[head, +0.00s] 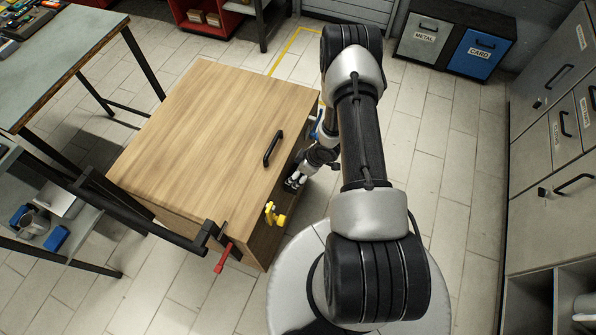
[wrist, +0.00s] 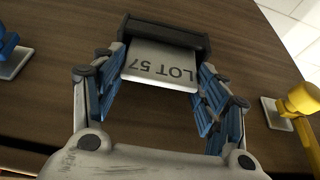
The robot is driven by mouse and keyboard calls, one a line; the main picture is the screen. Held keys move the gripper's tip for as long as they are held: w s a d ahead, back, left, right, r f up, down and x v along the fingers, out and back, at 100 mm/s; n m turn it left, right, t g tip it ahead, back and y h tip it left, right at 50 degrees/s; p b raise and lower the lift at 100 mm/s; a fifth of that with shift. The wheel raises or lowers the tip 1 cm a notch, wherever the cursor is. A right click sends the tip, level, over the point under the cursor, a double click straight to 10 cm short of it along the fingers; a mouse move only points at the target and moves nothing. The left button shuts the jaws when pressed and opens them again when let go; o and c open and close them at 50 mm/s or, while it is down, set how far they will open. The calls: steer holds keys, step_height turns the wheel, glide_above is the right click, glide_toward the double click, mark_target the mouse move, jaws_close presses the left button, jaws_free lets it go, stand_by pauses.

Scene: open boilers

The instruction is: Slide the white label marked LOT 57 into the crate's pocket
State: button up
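The white label marked LOT 57 (wrist: 160,68) lies between my fingers in the wrist view, its print upside down. Its far edge is at the mouth of the dark pocket (wrist: 166,32) on the brown crate face; how deep it sits inside is hidden. My gripper (wrist: 163,75) has its blue-padded fingers against the label's two side edges, closed on it. In the head view my gripper (head: 295,181) is close to the right side of the wooden crate (head: 200,140). The label and pocket cannot be made out there.
A yellow fitting (head: 274,214) and a blue fitting (head: 316,127) flank my gripper on the crate side. A black handle (head: 272,148) stands on the crate top. A red-handled clamp (head: 223,257) is at the near corner. Clear floor lies to the right of my arm.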

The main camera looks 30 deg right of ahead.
steer(key=o, duration=0.4)
steer(key=v, duration=1.2)
stand_by(0.4)
